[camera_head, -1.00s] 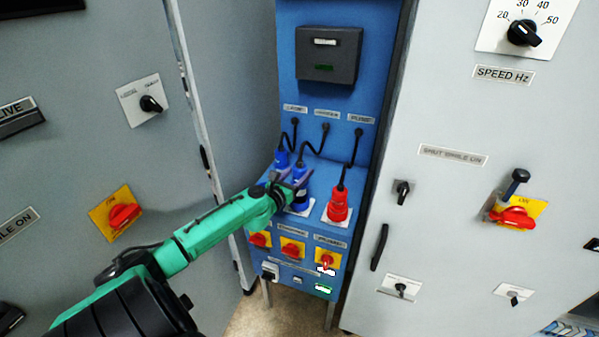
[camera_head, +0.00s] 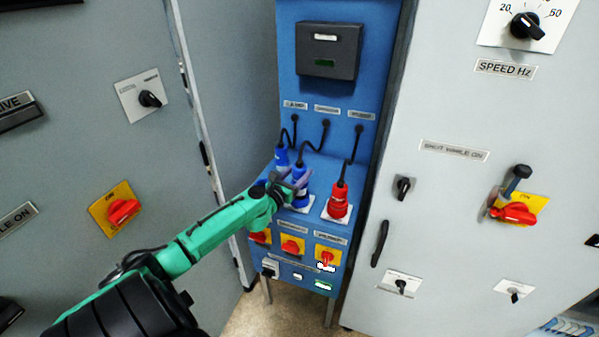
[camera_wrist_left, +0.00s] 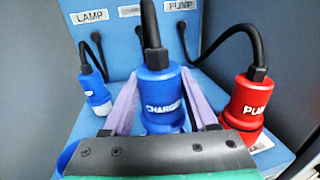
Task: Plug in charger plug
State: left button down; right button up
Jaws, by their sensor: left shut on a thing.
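The blue charger plug (camera_wrist_left: 163,98), marked CHARGER, stands about upright in the left wrist view with a black cable from its top. It also shows at the middle of the blue panel's shelf in the head view (camera_head: 300,173). My left gripper (camera_head: 293,187) is shut on it, with one purple finger on each side in the left wrist view (camera_wrist_left: 160,105). The plug's lower end is hidden behind the gripper in the wrist view. In the head view it is over the middle blue socket (camera_head: 301,201); I cannot tell whether it is fully seated. My right gripper is not in view.
The blue lamp plug (camera_head: 281,156) is left of the charger plug, and the red pump plug (camera_head: 338,200) is right of it. Red-and-yellow switches (camera_head: 291,246) line the panel front below. Grey cabinets (camera_head: 440,230) flank the panel.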

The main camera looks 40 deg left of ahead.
pick_arm(q)
jog(key=shift+f+b, duration=1.35)
jog(key=shift+f, duration=0.55)
jog(key=shift+c, duration=0.5)
grip_release()
jog(key=shift+s+d+f, duration=0.15)
jog(key=shift+s, duration=0.4)
jog(key=s+d, duration=0.2)
jog(key=s, duration=1.1)
jog(key=shift+s+r+b, duration=0.2)
jog(key=shift+r+b, duration=0.05)
jog(key=shift+b, duration=0.2)
jog(key=shift+a, duration=0.1)
